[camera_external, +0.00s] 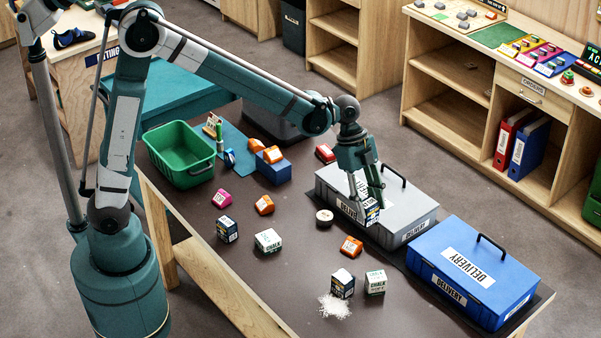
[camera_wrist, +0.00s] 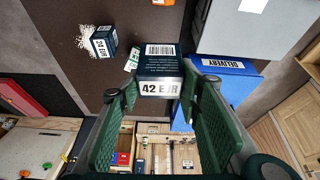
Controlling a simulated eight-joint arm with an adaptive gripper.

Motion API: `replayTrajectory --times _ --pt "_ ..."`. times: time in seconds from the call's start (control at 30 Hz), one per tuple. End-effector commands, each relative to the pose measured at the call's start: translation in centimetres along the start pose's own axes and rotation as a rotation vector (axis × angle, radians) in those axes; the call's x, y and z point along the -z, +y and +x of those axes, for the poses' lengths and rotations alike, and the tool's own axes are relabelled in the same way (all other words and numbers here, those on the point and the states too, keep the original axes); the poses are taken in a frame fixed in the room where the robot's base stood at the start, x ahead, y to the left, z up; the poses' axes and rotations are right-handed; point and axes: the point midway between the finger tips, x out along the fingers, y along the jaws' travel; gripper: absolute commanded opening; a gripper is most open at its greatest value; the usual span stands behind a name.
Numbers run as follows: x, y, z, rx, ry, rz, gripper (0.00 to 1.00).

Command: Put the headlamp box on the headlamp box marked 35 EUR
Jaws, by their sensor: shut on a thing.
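My gripper (camera_external: 367,197) is shut on a dark blue headlamp box (camera_external: 372,213) and holds it in front of the grey delivery case. In the wrist view, this box (camera_wrist: 158,66) sits between the green fingers and its label reads 42 EUR. A second dark headlamp box (camera_external: 342,284) stands beside white powder; in the wrist view this box (camera_wrist: 103,38) shows a label that reads 24 EUR. A third dark box (camera_external: 227,229) stands at the left-middle of the table. Its price is too small to read, and no 35 EUR label is legible.
The grey case (camera_external: 408,212) and blue case (camera_external: 476,262) have raised handles. White chalk boxes (camera_external: 268,240) (camera_external: 375,282), a round tin (camera_external: 324,217) and orange items (camera_external: 351,246) stand on the table. White powder (camera_external: 335,307) lies near the front edge. A green bin (camera_external: 178,158) stands at left.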

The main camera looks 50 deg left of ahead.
Motion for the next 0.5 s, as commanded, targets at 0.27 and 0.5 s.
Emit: replayTrajectory --times 0.27,0.5 --pt "-6.3 1.7 -4.0 -0.001 0.0 0.002 0.21" --pt "-11.3 3.8 -7.0 -0.003 0.001 0.007 0.21"
